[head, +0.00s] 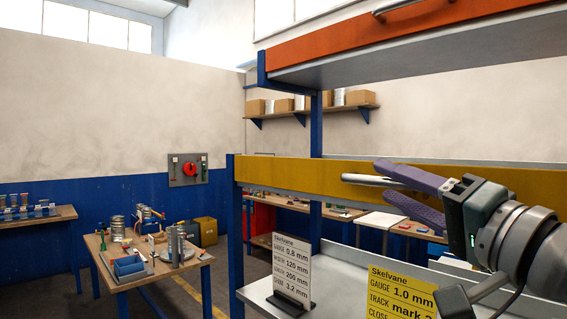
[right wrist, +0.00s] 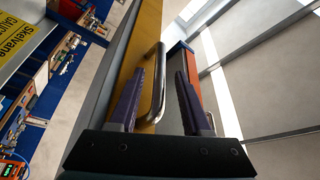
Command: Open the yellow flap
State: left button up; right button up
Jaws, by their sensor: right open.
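The yellow flap (head: 290,175) is a long panel across the front of the blue-framed rack, with its face upright. It also shows in the right wrist view (right wrist: 140,50). Its metal bar handle (head: 358,180) shows near my right gripper (head: 384,178). The right gripper has purple fingers and is open, with one finger above and one below the handle. In the right wrist view the handle (right wrist: 158,90) lies between the spread fingers, closer to the left one. Whether a finger touches it I cannot tell. My left gripper is out of view.
An orange panel (head: 420,38) with its own handle is above the yellow flap. Below, a grey shelf (head: 338,265) carries a white sign (head: 292,265) and a yellow sign (head: 402,292). A wooden workbench (head: 150,265) with parts stands at the left, with floor between.

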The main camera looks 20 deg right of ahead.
jog(key=shift+x, duration=1.15)
jog(key=shift+f, duration=0.1)
grip_shut()
